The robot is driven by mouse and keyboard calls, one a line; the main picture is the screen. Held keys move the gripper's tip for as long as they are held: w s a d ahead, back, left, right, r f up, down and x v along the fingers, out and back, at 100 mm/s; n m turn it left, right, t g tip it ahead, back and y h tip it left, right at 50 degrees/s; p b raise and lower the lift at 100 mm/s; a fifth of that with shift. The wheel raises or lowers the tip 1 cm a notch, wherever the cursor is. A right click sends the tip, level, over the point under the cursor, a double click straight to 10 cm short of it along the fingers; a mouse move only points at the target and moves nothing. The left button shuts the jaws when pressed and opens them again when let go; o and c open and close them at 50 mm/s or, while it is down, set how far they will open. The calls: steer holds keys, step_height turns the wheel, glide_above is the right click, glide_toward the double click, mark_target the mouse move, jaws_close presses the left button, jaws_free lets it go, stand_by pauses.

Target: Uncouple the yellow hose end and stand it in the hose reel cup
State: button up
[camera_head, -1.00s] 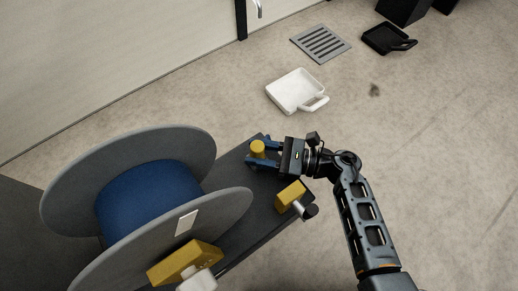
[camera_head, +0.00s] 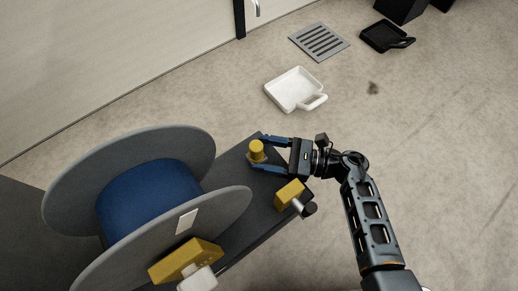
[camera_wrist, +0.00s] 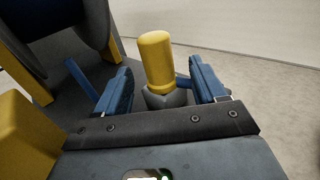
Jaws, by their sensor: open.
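The yellow hose end (camera_head: 257,151) is a short yellow cylinder. It stands upright at the far end of the dark platform, and also shows in the wrist view (camera_wrist: 157,62). Its foot sits in or on a grey round piece, the likely hose reel cup (camera_wrist: 167,99); how deep it sits I cannot tell. My gripper (camera_head: 264,153) is open, with one blue finger on each side of the hose end. The wrist view shows gaps between both fingers and the yellow cylinder.
The hose reel (camera_head: 128,150) with grey flanges and a blue drum fills the left. A yellow block (camera_head: 289,194) with a grey stub sits beside my gripper. Another yellow block (camera_head: 186,261) is nearer. A white tray (camera_head: 292,90) lies on the open floor beyond.

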steer(key=shift+p+v, duration=0.3)
steer(key=shift+v, duration=2.45)
